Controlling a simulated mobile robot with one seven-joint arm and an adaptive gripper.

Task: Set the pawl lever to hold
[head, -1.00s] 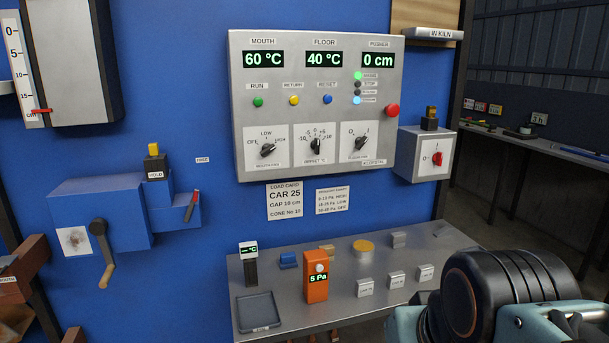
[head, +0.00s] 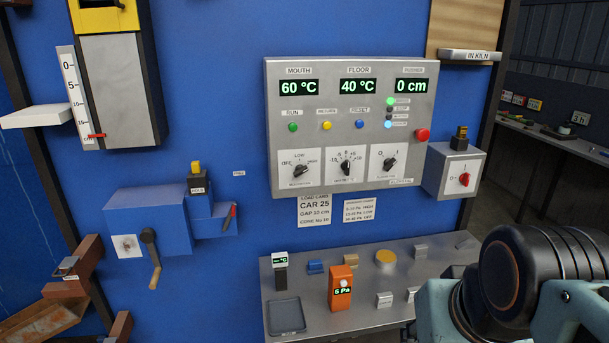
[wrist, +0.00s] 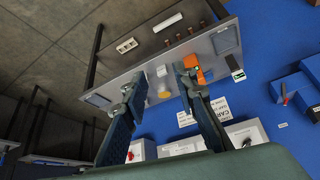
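The pawl lever, a small red-handled lever (head: 230,215), sits on the right side of a blue winch housing (head: 150,220) on the blue wall. It leans up and to the right. A block marked HOLD (head: 199,188) with a yellow top is to its upper left; a small label, apparently FREE (head: 239,173), is on the wall above it. The lever also shows small at the right of the wrist view (wrist: 285,96). My gripper (wrist: 160,86) is open and empty, well away from the lever. Its fingers do not show in the head view.
A crank handle (head: 151,258) hangs on the housing's front. A grey bench (head: 305,312) below the control panel (head: 350,125) holds an orange meter (head: 341,287), a tray (head: 287,315) and small blocks. Open wall lies between the lever and the panel.

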